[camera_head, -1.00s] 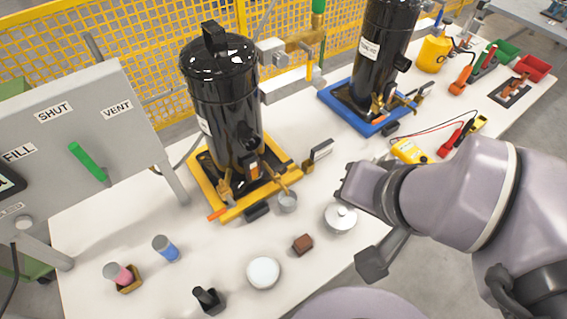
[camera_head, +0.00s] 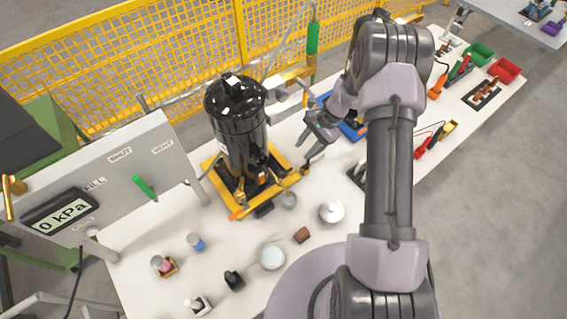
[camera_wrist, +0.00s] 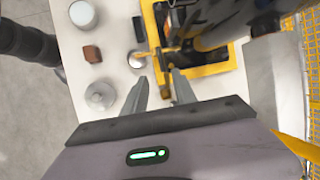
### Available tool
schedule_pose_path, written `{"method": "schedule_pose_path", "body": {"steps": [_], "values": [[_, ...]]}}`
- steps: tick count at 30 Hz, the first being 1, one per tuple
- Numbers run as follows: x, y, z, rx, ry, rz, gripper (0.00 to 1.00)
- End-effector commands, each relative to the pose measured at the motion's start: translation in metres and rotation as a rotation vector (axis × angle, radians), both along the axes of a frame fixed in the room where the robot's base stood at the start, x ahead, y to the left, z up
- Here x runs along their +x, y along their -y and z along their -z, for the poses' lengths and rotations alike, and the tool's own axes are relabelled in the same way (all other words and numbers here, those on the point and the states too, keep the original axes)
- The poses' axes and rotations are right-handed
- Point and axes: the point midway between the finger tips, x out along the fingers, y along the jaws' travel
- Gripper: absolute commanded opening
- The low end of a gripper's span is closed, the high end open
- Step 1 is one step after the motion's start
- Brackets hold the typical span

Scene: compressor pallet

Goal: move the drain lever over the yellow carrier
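The yellow carrier (camera_head: 247,209) holds a black upright tank (camera_head: 238,130) on the white table. A brass drain fitting shows at the carrier's edge in the wrist view (camera_wrist: 171,48), with a small metal cup (camera_head: 289,200) beside it. I cannot tell whether either finger touches the lever.
A silver lid (camera_head: 332,212), a brown block (camera_head: 302,235) and a white round lid (camera_head: 273,258) lie in front. A panel (camera_head: 130,165) with a green lever stands left. A blue carrier (camera_head: 352,131) is behind my gripper; yellow mesh fence (camera_head: 120,65) runs along the back.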

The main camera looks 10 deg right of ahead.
Motion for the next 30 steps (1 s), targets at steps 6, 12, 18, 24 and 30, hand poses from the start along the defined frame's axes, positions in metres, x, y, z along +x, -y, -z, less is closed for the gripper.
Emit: {"method": "schedule_pose_path", "body": {"steps": [6, 12, 18, 24, 30], "values": [[0.0, -0.03, 0.064, 0.001, -0.003, -0.004, 0.33], [0.001, -0.049, 0.105, 0.0, -0.002, -0.003, 0.33], [0.002, -0.057, 0.121, -0.001, 0.0, -0.002, 0.33], [0.003, -0.058, 0.122, -0.001, 0.0, -0.002, 0.33], [0.003, -0.058, 0.122, -0.001, 0.0, -0.002, 0.08]]}}
